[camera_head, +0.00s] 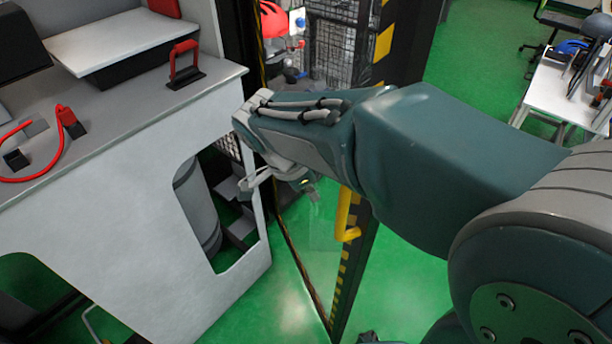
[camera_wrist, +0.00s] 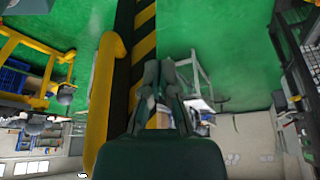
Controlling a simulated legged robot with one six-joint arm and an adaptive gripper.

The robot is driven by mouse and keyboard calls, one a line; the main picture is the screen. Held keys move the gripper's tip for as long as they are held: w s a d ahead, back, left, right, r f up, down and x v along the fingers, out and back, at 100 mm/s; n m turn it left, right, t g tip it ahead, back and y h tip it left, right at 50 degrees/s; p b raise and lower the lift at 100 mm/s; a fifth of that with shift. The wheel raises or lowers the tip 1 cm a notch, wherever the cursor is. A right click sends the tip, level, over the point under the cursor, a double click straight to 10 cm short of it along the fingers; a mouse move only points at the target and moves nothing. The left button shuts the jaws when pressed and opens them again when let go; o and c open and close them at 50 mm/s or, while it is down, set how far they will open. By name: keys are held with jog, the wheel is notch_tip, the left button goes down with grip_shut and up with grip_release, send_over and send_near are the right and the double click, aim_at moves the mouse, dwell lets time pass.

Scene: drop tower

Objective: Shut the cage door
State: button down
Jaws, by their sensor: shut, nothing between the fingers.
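The cage door's black-and-yellow striped edge (camera_head: 341,285) runs down the middle of the head view, and the green floor shows beside it. The door looks swung out from the cage, but my arm hides much of it. A yellow handle (camera_head: 346,215) is on this edge. In the wrist view the handle (camera_wrist: 103,100) is a thick upright bar left of the striped edge (camera_wrist: 143,40). My gripper (camera_wrist: 160,75) is shut and empty, to the right of the handle and over the stripes' right side. Contact with the door cannot be told. In the head view my arm partly hides the gripper.
A grey machine cabinet (camera_head: 130,215) with a red handle (camera_head: 184,65) on top stands close on the left. Black mesh and a red helmet (camera_head: 273,20) are behind my arm. A white table (camera_head: 548,98) stands at the far right. Green floor (camera_head: 470,50) is clear beyond the door.

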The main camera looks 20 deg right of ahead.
aim_at(336, 196)
jog(key=shift+w+d+f, duration=0.15)
jog(key=shift+d+f, duration=0.5)
jog(key=shift+d, duration=0.25)
jog(key=shift+w+d+f, duration=0.15)
jog(key=shift+d+f, duration=0.5)
jog(key=shift+d, duration=0.25)
jog(key=shift+w+d+f, duration=0.15)
jog(key=shift+d+f, duration=0.5)
jog(key=shift+d, duration=0.25)
